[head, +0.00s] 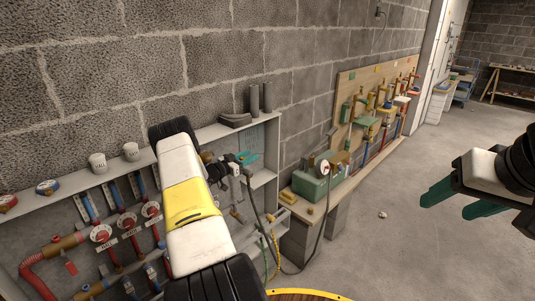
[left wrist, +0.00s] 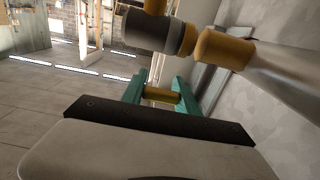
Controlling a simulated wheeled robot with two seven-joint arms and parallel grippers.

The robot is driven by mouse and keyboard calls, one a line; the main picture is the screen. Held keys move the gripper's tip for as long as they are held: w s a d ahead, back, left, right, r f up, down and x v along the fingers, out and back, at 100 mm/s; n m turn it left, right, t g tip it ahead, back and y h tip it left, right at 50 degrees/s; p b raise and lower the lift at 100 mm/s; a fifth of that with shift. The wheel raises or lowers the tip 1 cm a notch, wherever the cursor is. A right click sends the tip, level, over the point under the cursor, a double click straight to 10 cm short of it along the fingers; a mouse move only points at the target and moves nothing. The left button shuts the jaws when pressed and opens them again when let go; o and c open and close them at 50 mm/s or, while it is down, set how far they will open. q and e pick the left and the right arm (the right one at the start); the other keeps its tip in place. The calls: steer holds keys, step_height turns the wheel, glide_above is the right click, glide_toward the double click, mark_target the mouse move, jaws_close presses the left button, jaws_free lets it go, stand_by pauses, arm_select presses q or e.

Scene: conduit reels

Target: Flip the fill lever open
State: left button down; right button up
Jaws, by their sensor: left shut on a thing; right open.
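My left gripper (head: 246,158) reaches to the right end of the wall cabinet, its teal fingertips partly hidden behind my own arm and wrist. In the left wrist view, its two teal fingers (left wrist: 161,93) are closed on a short brass-yellow bar (left wrist: 162,96). This bar looks like the fill lever's handle, but what it joins to is hidden. A dark and brass pipe fitting (left wrist: 168,38) lies just beyond the fingers. My right gripper (head: 455,198) is open and empty over the floor at the right.
The wall cabinet (head: 222,128) holds pipes, red gauges and valves. A bench (head: 338,190) with a green box (head: 308,186) and a gauge (head: 326,168) stands to its right. A dark hose (head: 320,232) hangs between them. The floor (head: 390,245) at right is mostly clear.

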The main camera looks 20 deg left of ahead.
arm_select(q)
steer(key=shift+s, duration=0.1)
stand_by(0.4)
steer(key=c, duration=0.9)
jaws_free()
steer(key=v, duration=0.7)
steer(key=shift+s+a, duration=0.2)
steer(key=shift+s, duration=0.1)
